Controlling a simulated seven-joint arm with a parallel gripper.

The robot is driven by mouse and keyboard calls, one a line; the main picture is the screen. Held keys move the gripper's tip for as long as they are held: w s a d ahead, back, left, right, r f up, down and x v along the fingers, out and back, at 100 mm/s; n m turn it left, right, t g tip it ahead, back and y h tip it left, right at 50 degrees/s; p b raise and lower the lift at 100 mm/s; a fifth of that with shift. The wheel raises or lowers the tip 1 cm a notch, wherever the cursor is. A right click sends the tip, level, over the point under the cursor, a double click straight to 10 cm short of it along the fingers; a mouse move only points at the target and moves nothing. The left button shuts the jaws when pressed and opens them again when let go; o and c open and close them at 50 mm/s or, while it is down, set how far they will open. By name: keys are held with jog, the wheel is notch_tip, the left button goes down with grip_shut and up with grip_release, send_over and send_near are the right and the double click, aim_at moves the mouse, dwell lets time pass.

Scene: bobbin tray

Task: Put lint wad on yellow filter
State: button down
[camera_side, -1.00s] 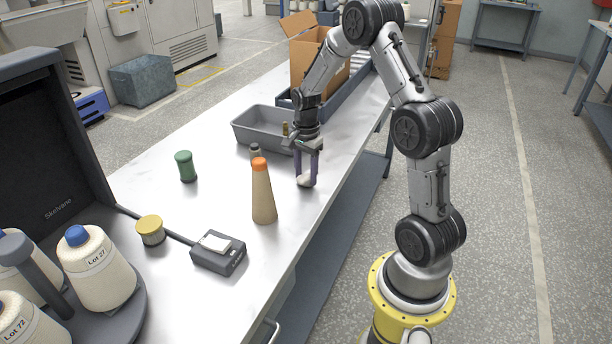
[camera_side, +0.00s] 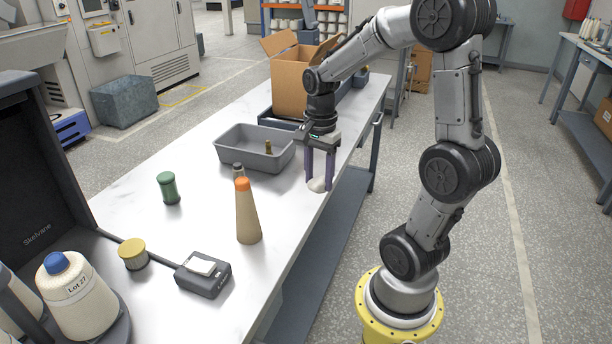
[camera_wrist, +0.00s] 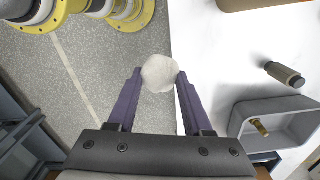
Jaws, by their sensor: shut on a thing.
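The lint wad (camera_wrist: 159,73) is a rough whitish ball between the two purple fingertips of my gripper (camera_side: 319,182), which is shut on it. In the side view the wad (camera_side: 317,186) hangs at the fingertips by the table's right edge. In the wrist view it overlaps the boundary between table and floor. The yellow filter (camera_side: 133,253) is a short upright cylinder with a yellow top and a darker ribbed side. It stands on the table at the front left, well away from my gripper, and is outside the wrist view.
An orange-tipped tan cone (camera_side: 248,212) and a small grey-topped bobbin (camera_side: 238,171) stand between gripper and filter. A green spool (camera_side: 168,188), a grey tray (camera_side: 255,150), a dark scale-like box (camera_side: 203,274), thread cones (camera_side: 77,298) and a cardboard box (camera_side: 292,85) are also around.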

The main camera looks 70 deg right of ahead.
jog(key=shift+s+a+r, duration=0.25)
jog(key=shift+s+a, duration=0.1)
jog(key=shift+s, duration=0.15)
jog(key=w+a+r+n, duration=0.1)
jog(key=w+a+r, duration=0.2)
jog(key=w, duration=0.4)
jog(key=w+a+r+n, duration=0.1)
jog(key=w+a+r, duration=0.2)
jog(key=w, duration=0.5)
jog(key=w+a+n, duration=0.3)
jog(key=w+a, duration=0.3)
jog(key=a, duration=0.3)
jog(key=n, duration=0.2)
send_over(131, 247)
jog(key=s, duration=0.1)
notch_tip(131, 247, down, 10)
jog(key=shift+s+d+r, duration=0.1)
jog(key=shift+s+r, duration=0.05)
jog(key=shift+r, duration=0.1)
jog(key=shift+w+f, duration=0.5)
jog(key=shift+f, duration=0.1)
jog(key=shift+w+f, duration=0.1)
jog(key=shift+f, duration=1.5)
